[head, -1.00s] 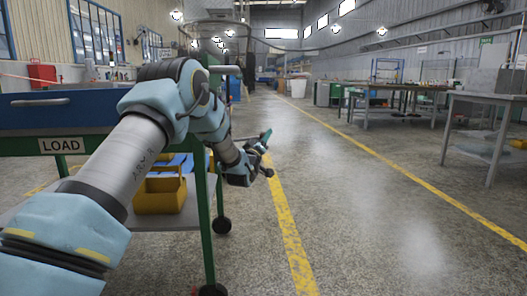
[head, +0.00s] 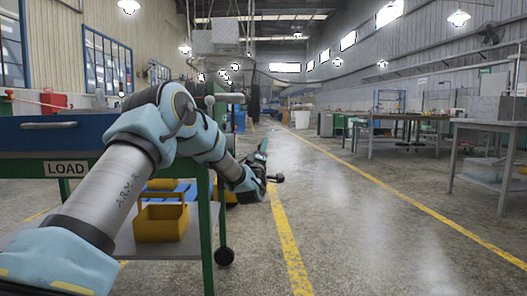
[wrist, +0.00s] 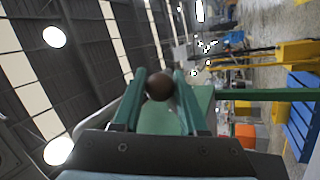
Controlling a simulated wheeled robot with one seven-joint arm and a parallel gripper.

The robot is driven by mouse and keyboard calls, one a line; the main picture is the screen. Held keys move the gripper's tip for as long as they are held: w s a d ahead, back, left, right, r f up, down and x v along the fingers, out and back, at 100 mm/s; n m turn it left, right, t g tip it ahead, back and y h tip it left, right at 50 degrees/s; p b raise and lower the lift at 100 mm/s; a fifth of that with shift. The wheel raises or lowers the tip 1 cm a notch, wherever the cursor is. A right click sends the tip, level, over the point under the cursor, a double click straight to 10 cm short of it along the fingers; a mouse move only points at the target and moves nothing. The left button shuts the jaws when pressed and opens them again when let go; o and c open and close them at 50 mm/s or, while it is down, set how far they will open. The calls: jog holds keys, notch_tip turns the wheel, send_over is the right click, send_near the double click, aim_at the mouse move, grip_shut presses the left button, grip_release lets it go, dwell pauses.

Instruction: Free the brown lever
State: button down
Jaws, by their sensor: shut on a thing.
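A dark brown ball, seemingly the knob of the brown lever (wrist: 159,86), sits between my fingertips in the wrist view. My gripper (wrist: 157,98) is shut on it, with a teal finger on each side. The lever's shaft is hidden, and I cannot tell what it is fixed to. In the head view my gripper (head: 263,147) is at the end of the outstretched arm, beyond the cart's right side. It is small and partly hidden there, and the brown knob cannot be made out.
A blue-topped cart with a LOAD sign (head: 65,169) stands at left, on green legs. A yellow bin (head: 161,222) sits on its lower shelf. A grey workbench (head: 490,126) stands at right. The floor between, beside the yellow line (head: 288,240), is clear.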

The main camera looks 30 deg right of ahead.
jog(key=shift+w+a+r, duration=0.15)
jog(key=shift+a+r, duration=0.05)
jog(key=shift+r, duration=0.05)
jog(key=shift+c, duration=2.3)
grip_release()
jog(key=shift+f, duration=0.1)
jog(key=shift+s+a+f, duration=0.15)
jog(key=shift+s+f, duration=0.05)
jog(key=shift+s, duration=0.15)
jog(key=p+v, duration=0.1)
jog(key=v, duration=0.9)
